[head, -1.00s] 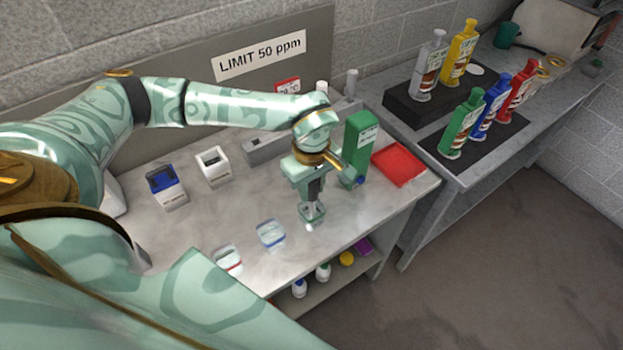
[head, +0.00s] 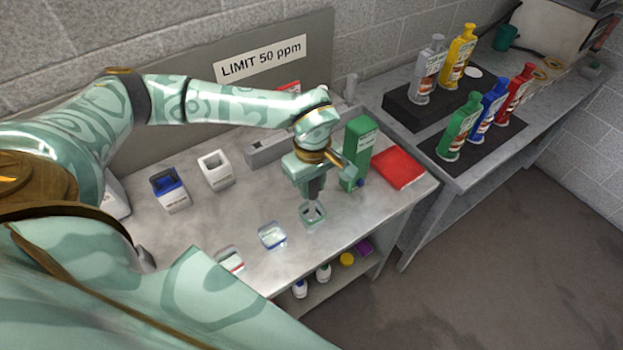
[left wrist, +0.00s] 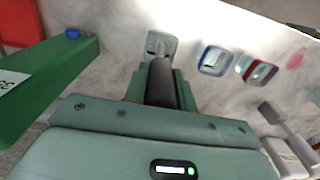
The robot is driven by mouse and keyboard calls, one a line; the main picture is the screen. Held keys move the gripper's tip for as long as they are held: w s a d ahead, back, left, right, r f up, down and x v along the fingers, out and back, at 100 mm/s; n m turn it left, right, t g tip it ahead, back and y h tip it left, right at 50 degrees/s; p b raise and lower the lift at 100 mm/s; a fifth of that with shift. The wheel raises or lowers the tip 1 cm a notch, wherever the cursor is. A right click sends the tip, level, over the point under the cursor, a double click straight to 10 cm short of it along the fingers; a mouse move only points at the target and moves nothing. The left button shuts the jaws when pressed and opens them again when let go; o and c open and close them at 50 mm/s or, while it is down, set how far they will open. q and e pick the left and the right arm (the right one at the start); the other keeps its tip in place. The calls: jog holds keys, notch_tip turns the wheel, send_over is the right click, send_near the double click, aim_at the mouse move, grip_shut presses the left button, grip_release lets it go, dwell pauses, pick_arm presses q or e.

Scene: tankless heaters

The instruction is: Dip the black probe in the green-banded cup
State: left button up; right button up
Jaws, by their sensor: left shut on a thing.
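My left gripper (head: 314,190) is shut on the black probe, pointing down over the workbench. The probe's dark body (left wrist: 161,84) shows between the fingers in the left wrist view, with a pale tip beyond it. The green-banded cup (head: 313,216) stands upright on the bench directly below the gripper. It also shows in the left wrist view (left wrist: 153,40), with the pale tip lining up with its opening. I cannot tell how deep the tip is, or whether it is inside. My right gripper is not in view.
A blue-banded cup (head: 271,236) and a red-banded cup (head: 229,262) stand left of the green-banded one. A green box (head: 357,150) and a red tray (head: 398,167) are close on the right. A blue-topped holder (head: 168,188) and white holder (head: 215,170) stand farther left.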

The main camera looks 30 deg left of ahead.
pick_arm(q)
notch_tip(320, 180, up, 8)
jog(key=p, duration=0.6)
jog(key=shift+r+p, duration=0.15)
jog(key=shift+p, duration=0.15)
dwell(0.4)
